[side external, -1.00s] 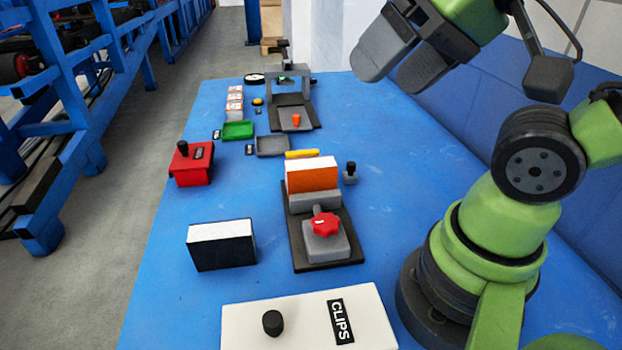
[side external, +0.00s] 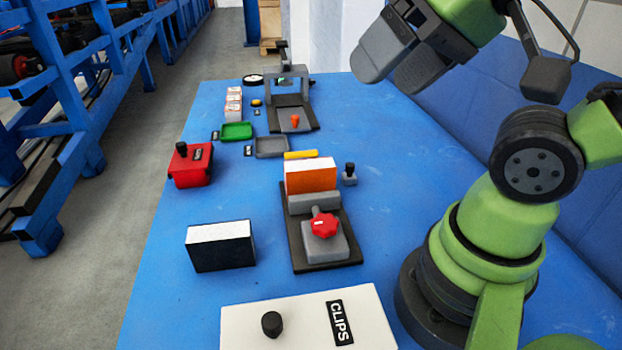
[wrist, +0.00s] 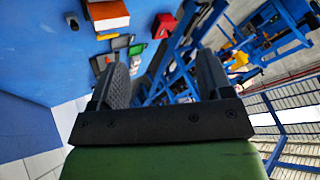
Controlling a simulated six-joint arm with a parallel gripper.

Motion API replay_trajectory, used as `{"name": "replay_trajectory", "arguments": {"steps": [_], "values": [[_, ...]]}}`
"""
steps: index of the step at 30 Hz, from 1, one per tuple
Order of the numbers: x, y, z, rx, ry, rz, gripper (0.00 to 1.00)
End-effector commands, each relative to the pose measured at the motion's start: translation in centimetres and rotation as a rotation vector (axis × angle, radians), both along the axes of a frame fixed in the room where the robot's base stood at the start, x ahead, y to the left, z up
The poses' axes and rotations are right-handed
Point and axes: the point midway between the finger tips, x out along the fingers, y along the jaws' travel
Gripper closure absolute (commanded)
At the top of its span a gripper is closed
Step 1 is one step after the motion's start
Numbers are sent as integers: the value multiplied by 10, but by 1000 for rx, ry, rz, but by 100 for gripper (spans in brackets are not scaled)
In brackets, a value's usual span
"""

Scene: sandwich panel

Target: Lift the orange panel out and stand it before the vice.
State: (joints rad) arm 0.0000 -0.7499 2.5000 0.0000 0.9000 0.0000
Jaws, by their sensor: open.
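The orange panel (side external: 311,180), with a white top edge, stands upright at the far end of the grey vice (side external: 318,199). The vice has a red star knob on its near side and sits on a dark base plate. The panel's lower part is hidden behind the vice jaw. My gripper (side external: 393,72) is open and empty, high up to the right of the panel and well apart from it. In the wrist view my gripper's (wrist: 163,80) two dark fingers are spread, with the orange panel (wrist: 110,22) at upper left, outside them.
A black panel with a white top (side external: 221,245) stands left of the vice. A white CLIPS box (side external: 300,318) lies in front. A red box (side external: 190,167), green tray (side external: 237,131), grey tray (side external: 271,147) and small black-knobbed piece (side external: 350,174) stand around.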

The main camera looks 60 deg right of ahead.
Motion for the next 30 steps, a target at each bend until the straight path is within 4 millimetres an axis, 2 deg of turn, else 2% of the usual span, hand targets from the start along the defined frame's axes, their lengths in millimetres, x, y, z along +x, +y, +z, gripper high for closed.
{"name": "replay_trajectory", "arguments": {"steps": [5,8,13,17,20,24,30], "values": [[2,0,0,-7,3,5,28],[11,-3,1,-46,25,38,28],[51,-17,-2,-193,111,191,28],[89,-34,-16,-311,194,356,28],[117,-49,-34,-384,258,495,28],[151,-72,-71,-457,343,701,28],[178,-100,-127,-503,428,960,28]]}}
